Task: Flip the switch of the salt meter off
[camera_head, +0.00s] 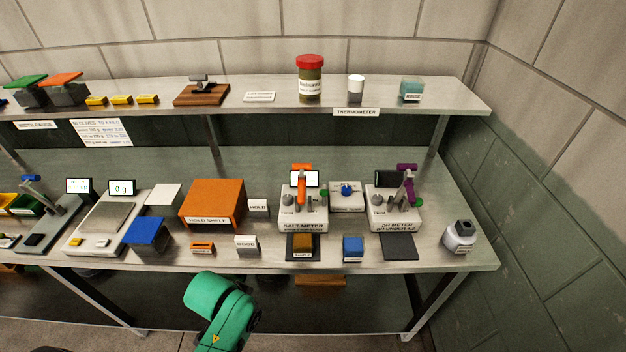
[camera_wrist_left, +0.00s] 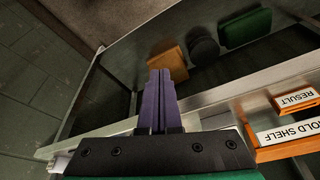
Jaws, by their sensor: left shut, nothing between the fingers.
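The meter does not show there. My right gripper is not in view.
The pH meter (camera_head: 393,219), with purple arm and dark screen, stands to the right. A blue-knobbed box (camera_head: 346,196) sits between the meters. The orange hold shelf (camera_head: 212,199) is left. Sample blocks (camera_head: 302,246) stand in front. An upper shelf (camera_head: 250,116) overhangs the back.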

